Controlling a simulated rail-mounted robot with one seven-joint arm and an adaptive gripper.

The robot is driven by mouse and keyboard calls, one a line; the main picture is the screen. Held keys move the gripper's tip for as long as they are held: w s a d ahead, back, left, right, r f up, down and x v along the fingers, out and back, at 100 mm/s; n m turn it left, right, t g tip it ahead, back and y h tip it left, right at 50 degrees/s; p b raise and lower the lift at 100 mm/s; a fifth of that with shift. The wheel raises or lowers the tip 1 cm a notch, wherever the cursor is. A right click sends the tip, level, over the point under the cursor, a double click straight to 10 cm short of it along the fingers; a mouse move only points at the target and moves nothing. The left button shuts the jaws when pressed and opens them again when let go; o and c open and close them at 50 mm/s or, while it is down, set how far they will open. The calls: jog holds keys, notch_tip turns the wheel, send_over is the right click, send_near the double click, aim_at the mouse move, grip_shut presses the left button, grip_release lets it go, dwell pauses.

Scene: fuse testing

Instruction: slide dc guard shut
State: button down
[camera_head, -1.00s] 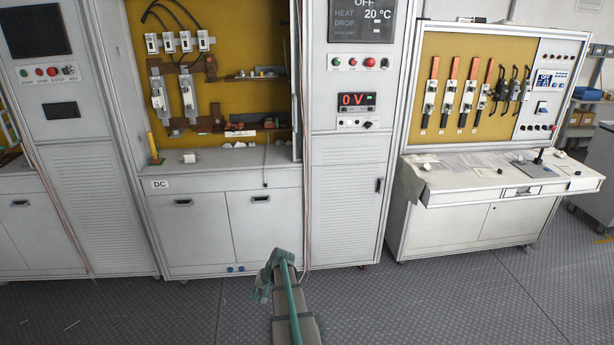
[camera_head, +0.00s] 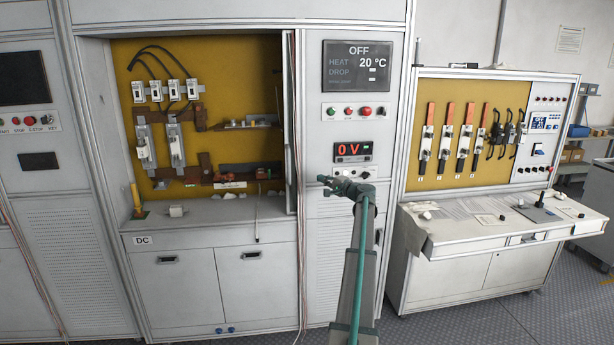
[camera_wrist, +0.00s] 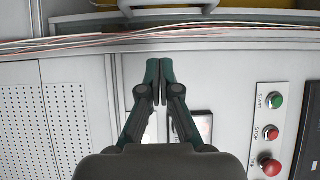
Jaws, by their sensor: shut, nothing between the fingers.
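The DC cabinet (camera_head: 185,240) stands open at the left of the head view, with its yellow back panel and fuse gear uncovered. The guard (camera_head: 290,125) shows as a narrow, upright pale-edged panel at the right side of the opening, so the guard is slid open. My gripper (camera_head: 322,182) is to the right of the guard's edge, in front of the control column below the 0 V display, apparently apart from the guard. In the wrist view my gripper's teal fingertips (camera_wrist: 160,68) are together and empty, pointing toward the frame and wires beside the opening.
Thin red and white wires (camera_head: 303,250) hang down the frame between the opening and the control column (camera_head: 350,95). A thin rod (camera_head: 257,218) and small parts lie on the cabinet's ledge. A fuse test bench (camera_head: 465,245) stands at the right.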

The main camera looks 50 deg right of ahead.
jog(key=w+p, duration=0.2)
jog(key=w, duration=0.2)
jog(key=w+p, duration=0.2)
jog(key=w, duration=0.2)
jog(key=w+p, duration=0.1)
jog(key=w, duration=0.4)
jog(key=shift+a+p, duration=0.3)
jog(key=shift+p, duration=0.1)
jog(key=shift+f, duration=0.1)
